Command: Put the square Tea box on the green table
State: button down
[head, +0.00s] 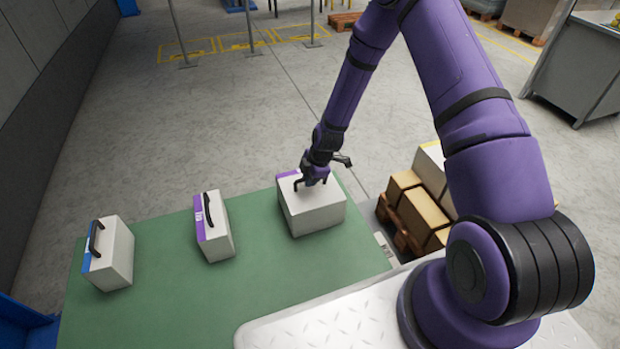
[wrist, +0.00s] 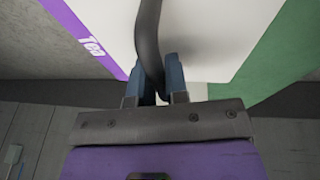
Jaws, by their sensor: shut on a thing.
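The square Tea box (head: 312,217) is white with a purple strip and a black handle. It is at the right part of the green table (head: 170,312), and I cannot tell for sure whether its base touches the top. In the wrist view the Tea box (wrist: 205,30) shows its "Tea" label on the purple strip. My gripper (head: 310,180) is above the box. In the wrist view my gripper (wrist: 161,85) is shut on the black handle (wrist: 149,40), with one blue finger on each side.
A narrower white box with a purple strip (head: 217,240) stands mid-table. A white box with a blue strip (head: 117,262) stands at the left. Brown cartons on a pallet (head: 418,212) are on the floor to the right. Green surface is free between the boxes and in front.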

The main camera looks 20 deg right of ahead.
jog(key=c, duration=1.1)
grip_release()
jog(key=s+d+r+m+t+h, duration=0.1)
jog(key=s+d+r+m, duration=0.2)
jog(key=r, duration=1)
jog(key=s+d+r+m+h, duration=0.1)
jog(key=s+r+m, duration=0.25)
jog(key=r, duration=0.95)
jog(key=s+d+r+m+t+h, duration=0.15)
jog(key=s+r, duration=0.35)
jog(key=r, duration=0.8)
jog(key=s+r+m, duration=0.3)
jog(key=s+r, duration=0.1)
jog(key=s, duration=0.3)
jog(key=s+r+m, duration=0.3)
jog(key=s+r, duration=0.1)
jog(key=s, duration=0.3)
jog(key=s+d+r+m+t, duration=0.1)
jog(key=s+r+m, duration=0.3)
jog(key=s, duration=0.3)
jog(key=shift+s+r+y, duration=0.2)
jog(key=shift+r+y, duration=0.15)
jog(key=shift+r, duration=0.25)
